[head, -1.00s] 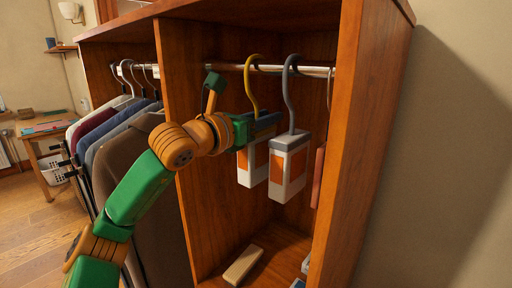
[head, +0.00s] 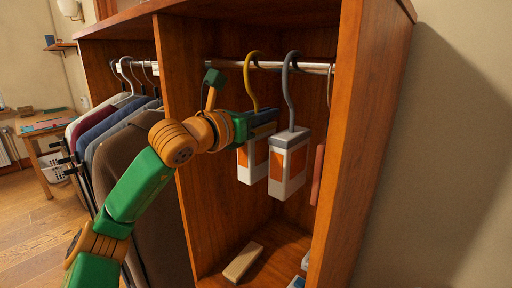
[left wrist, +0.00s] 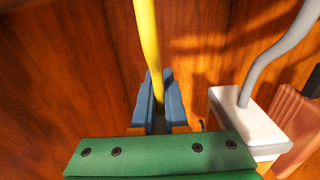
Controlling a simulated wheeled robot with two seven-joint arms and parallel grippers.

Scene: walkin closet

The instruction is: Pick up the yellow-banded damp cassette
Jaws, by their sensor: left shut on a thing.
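The yellow-banded damp cassette (head: 250,165) is a white box with an orange panel and a yellow hook that goes over the closet rod. The hook also shows in the left wrist view (left wrist: 147,35). My left gripper (head: 263,125) is shut on the lower part of the yellow hook, just above the box. In the left wrist view its blue fingers (left wrist: 159,108) stand on both sides of the hook. The box's top is hidden by the gripper. A similar cassette with a grey hook (head: 288,172) hangs close on the right. My right gripper is in neither view.
The metal rod (head: 310,69) spans the compartment. A reddish hanging piece (head: 318,175) is right of the grey-hooked cassette, near the wooden side panel (head: 350,150). A pale block (head: 243,262) lies on the compartment floor. Clothes (head: 125,150) hang in the left bay.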

